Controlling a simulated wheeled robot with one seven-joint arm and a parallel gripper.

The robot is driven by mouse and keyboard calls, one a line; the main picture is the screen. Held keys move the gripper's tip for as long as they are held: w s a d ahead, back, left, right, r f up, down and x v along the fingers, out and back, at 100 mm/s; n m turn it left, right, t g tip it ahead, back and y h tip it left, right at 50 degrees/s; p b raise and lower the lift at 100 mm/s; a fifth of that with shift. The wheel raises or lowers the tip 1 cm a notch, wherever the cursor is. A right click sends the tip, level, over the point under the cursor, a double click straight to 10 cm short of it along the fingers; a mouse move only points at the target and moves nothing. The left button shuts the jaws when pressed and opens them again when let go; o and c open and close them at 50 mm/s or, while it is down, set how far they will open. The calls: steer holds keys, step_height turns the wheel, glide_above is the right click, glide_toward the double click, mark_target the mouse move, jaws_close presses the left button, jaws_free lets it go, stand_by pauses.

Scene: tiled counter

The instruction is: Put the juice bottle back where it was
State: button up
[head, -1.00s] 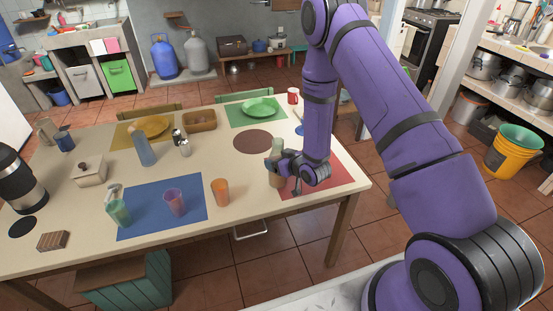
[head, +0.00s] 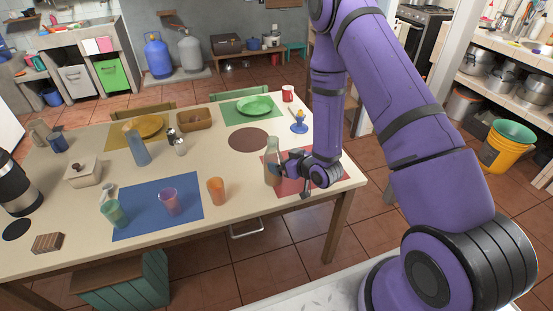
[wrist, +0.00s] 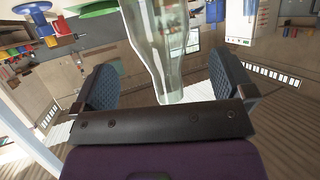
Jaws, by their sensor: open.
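A clear, greenish glass bottle (head: 271,170), apparently the juice bottle, stands upright at the left edge of the red mat (head: 288,188), near the table's front right. Its lower part looks brownish. My gripper (head: 293,174) is low beside it on the right, with its jaws open. In the wrist view the bottle (wrist: 160,45) shows between the two spread blue-grey fingers of my gripper (wrist: 162,88). Space shows between the bottle and each finger. The head view does not show clearly whether a finger touches it.
An orange cup (head: 216,190) stands left of the bottle. A round brown mat (head: 248,139) lies bare behind the bottle. A blue-yellow item (head: 299,122) stands behind my gripper.

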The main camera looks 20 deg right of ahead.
steer(key=v, duration=0.6)
steer(key=s+d+r+m+g+h, duration=0.1)
steer(key=d+r+g+h, duration=0.15)
steer(key=r, duration=0.95)
steer(key=s+d+r+m+g+h, duration=0.1)
steer(key=d+r+h, duration=0.15)
steer(key=r, duration=1.05)
steer(key=s+a+r+g, duration=0.1)
steer(key=s+r, duration=0.4)
steer(key=s, duration=0.3)
steer(key=s+r+m+g, duration=0.1)
steer(key=s+r, duration=0.4)
steer(key=s, duration=0.3)
steer(key=s+a+r+m+g, duration=0.1)
steer(key=s+r, duration=0.4)
steer(key=s, duration=0.4)
steer(key=shift+a+g, duration=0.3)
steer(key=shift+g, duration=0.05)
